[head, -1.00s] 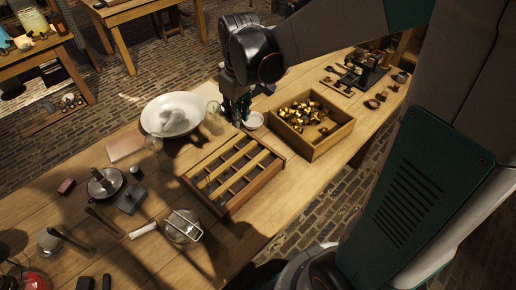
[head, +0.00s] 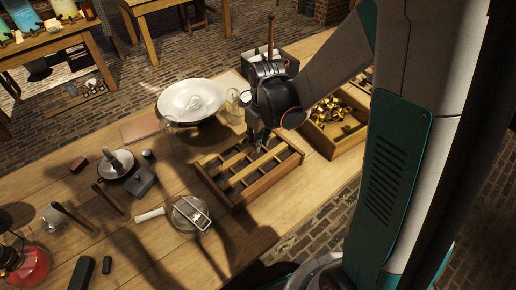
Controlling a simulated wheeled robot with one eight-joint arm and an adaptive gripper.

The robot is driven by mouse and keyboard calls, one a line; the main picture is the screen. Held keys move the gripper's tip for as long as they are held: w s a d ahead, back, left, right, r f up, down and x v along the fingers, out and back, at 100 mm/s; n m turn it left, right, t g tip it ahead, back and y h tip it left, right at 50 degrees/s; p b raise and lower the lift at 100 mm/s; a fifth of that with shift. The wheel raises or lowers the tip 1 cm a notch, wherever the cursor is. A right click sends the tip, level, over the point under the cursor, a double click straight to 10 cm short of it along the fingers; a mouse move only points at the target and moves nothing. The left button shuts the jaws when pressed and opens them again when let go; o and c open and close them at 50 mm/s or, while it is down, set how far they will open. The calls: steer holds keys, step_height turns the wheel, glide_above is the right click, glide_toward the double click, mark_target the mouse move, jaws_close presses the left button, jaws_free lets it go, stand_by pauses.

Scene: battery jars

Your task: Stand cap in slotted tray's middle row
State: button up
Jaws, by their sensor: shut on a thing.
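The slotted tray (head: 252,193) is a wooden box with long slats and divided compartments in the middle of the table. My gripper (head: 259,144) points down over the tray's far edge, near the upper end of the slats. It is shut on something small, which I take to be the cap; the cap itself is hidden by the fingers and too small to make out. I cannot tell whether it touches the tray.
A wooden box of brass parts (head: 335,118) stands right of the tray, partly behind my arm. A white basin (head: 190,98) and a glass jar (head: 233,101) stand behind. A strainer-like metal pan (head: 190,213) lies front left. Bare table lies in front of the tray.

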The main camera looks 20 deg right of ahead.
mark_target(258, 158)
step_height(258, 158, down, 4)
steer(key=shift+f+b, duration=0.1)
steer(key=shift+b, duration=0.65)
steer(key=shift+s+f+b, duration=0.4)
steer(key=shift+f+b, duration=0.1)
steer(key=shift+b, duration=0.1)
steer(key=shift+c, duration=0.2)
steer(key=o, duration=0.8)
steer(key=shift+w, duration=0.1)
steer(key=shift+o, duration=0.3)
steer(key=shift+w+f, duration=0.15)
steer(key=shift+f, duration=0.05)
steer(key=shift+w+r, duration=0.1)
steer(key=shift+r, duration=0.2)
